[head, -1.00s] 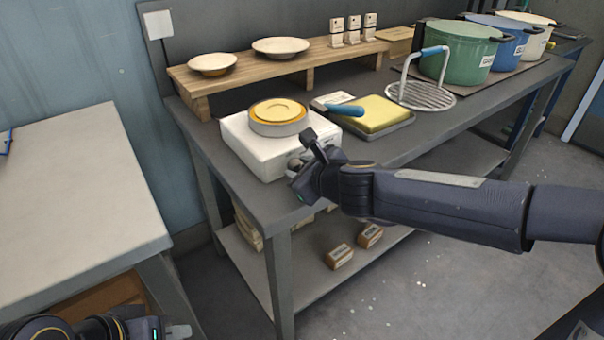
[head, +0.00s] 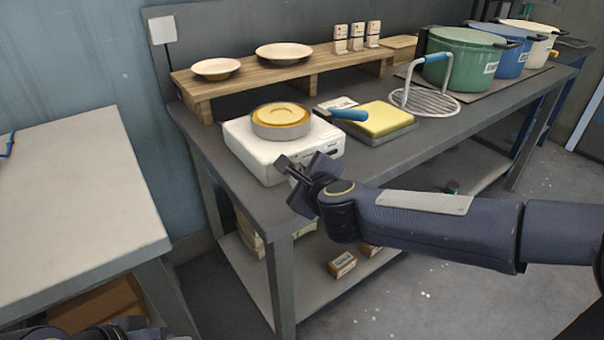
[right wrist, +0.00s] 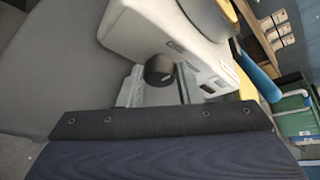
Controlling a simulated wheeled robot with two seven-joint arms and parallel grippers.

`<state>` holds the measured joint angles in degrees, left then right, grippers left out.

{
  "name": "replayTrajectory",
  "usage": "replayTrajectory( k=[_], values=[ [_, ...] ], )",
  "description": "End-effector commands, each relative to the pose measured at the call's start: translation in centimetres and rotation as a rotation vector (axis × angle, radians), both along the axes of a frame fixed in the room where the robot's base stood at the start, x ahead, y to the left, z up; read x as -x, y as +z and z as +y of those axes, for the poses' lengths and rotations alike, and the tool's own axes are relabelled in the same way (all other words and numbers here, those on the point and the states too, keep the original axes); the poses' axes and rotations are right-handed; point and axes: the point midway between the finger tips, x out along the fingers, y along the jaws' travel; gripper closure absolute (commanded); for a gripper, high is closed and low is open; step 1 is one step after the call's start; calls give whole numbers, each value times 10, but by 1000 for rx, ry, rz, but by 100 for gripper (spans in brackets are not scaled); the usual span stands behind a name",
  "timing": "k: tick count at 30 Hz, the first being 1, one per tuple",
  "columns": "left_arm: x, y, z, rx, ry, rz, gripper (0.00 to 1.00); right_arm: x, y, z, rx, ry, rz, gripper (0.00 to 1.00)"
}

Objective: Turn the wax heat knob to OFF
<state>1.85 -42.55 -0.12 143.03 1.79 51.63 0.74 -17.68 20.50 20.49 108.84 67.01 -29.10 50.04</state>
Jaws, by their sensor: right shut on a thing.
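The wax heater, a white box (head: 249,152), stands at the bench's near left corner with a round pan of yellow wax (head: 281,119) on top. It also shows in the right wrist view (right wrist: 134,29). Its round black knob (right wrist: 159,69) is on the front face, between the fingers of my right gripper (right wrist: 158,88). In the head view my right gripper (head: 293,172) is at the heater's front and hides the knob. It is shut on the knob, and its wrist is rolled. The knob's markings cannot be read. My left gripper shows only as a dark part (head: 98,334) at the bottom edge.
A tray with a yellow slab (head: 384,119) and a blue-handled tool (head: 349,115) lies right of the heater. Behind is a wooden shelf (head: 290,76) with two bowls. A wire rack (head: 432,102) and several pots (head: 467,60) stand farther right. A pale table (head: 70,190) is at left.

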Motion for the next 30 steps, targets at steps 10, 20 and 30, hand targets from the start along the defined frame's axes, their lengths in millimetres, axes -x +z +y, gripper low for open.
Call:
replayTrajectory(
  k=[10, 20, 30],
  values=[
    [0, 0, 0, 0, 0, 0, 82, 0, -3, -1, 2, -2, 5, 60],
    [0, 4, 0, 0, 0, 0, 82, 11, 5, -4, 1, 0, 1, 60],
    [0, 17, 0, 0, 0, 0, 82, 59, 25, -21, 1, -1, 2, 60]
  ],
)
